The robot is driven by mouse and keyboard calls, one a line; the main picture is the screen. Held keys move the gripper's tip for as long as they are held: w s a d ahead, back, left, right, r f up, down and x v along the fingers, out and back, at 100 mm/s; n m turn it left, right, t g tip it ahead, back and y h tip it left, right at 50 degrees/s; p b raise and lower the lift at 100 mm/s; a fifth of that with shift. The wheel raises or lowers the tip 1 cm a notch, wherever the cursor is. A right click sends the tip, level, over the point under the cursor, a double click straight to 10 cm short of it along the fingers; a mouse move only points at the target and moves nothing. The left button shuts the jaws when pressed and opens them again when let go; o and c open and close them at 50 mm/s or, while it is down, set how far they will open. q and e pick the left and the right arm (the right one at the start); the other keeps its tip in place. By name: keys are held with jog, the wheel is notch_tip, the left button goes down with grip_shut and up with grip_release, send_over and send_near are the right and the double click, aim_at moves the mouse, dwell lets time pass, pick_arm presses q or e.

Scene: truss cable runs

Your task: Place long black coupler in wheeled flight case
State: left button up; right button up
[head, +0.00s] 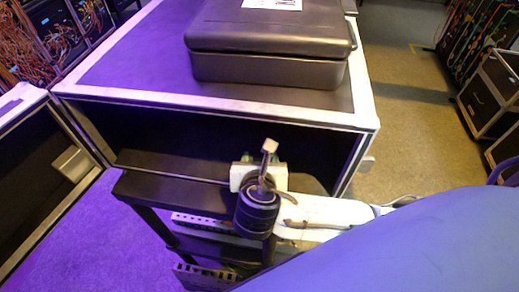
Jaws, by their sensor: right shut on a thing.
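The wheeled flight case (222,104) stands in front of me, with its dark front opening facing me and a pale metal frame around it. My right gripper (266,166) is in front of this opening, towards its right side, with its arm coming in from the lower right. It is shut on the long black coupler. The coupler's outline is hard to make out against the dark interior and the wrist. I cannot tell whether it touches the case. The inside of the case is too dark to show any contents. My left gripper is out of view.
A closed dark box (268,70) with a white label lies on top of the case. An open door or lid panel (20,205) stands at the left. Cable racks line both back corners. Bare floor (405,125) shows to the right of the case.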

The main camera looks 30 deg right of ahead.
jog(key=w+d, duration=0.1)
jog(key=w, duration=0.2)
jog(key=shift+d, duration=0.35)
jog(key=shift+w+d+f+p, duration=0.15)
jog(key=shift+w+f, duration=0.1)
jog(key=shift+f, duration=0.35)
jog(key=shift+w+d+f+p, duration=0.15)
jog(key=shift+w+f, duration=0.1)
jog(key=shift+f, duration=0.9)
jog(key=shift+f, duration=0.2)
jog(key=o, duration=1)
jog(key=shift+c, duration=0.2)
jog(key=shift+r, duration=0.25)
jog(key=v, duration=1.2)
